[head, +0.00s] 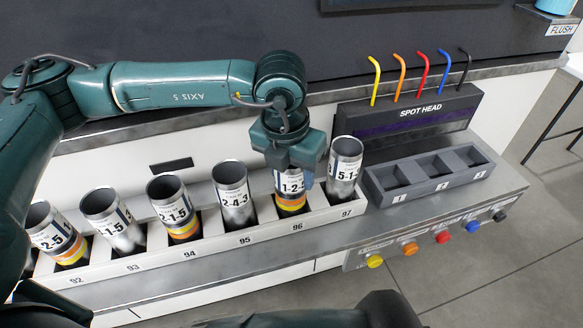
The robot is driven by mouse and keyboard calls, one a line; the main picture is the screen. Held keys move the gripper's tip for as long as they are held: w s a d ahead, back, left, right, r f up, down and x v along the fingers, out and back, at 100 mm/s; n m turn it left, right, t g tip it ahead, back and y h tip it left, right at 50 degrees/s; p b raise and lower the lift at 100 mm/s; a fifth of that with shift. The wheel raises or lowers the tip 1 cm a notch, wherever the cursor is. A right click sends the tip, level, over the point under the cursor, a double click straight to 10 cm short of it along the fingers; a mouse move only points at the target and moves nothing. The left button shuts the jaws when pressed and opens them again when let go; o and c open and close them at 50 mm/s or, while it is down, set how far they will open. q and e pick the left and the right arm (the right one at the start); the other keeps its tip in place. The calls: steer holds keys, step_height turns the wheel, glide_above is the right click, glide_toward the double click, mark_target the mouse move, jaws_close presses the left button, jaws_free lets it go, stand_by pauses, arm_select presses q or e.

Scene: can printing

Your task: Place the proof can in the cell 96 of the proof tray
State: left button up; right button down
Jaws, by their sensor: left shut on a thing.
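My left gripper (293,171) is shut on the proof can (290,197), a can with a white label reading 1-2 and yellow and orange bands. The can is upright at cell 96 of the proof tray (210,249). Its lower end is at the cell opening; I cannot tell whether it rests on the cell floor. The gripper hides its top. The right gripper is not in view.
Labelled cans stand in other cells, including the 95 can (235,195) and the 97 can (345,167) on either side. The spot head unit (415,112), with coloured tubes, stands behind a grey three-pocket block (428,177). Coloured knobs (442,237) line the counter front.

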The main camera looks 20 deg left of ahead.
arm_select(q)
steer(key=shift+f, duration=0.2)
steer(key=o, duration=0.9)
steer(key=shift+r, duration=0.1)
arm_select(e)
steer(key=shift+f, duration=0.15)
arm_select(q)
steer(key=shift+o, duration=0.2)
steer(key=shift+r, duration=0.3)
steer(key=r, duration=0.3)
steer(key=s+r, duration=0.1)
steer(key=r, duration=0.6)
steer(key=shift+s+a+r+b, duration=0.2)
steer(key=shift+s+b, duration=0.1)
steer(key=shift+b, duration=0.1)
steer(key=shift+s+r, duration=0.1)
steer(key=shift+r, duration=0.5)
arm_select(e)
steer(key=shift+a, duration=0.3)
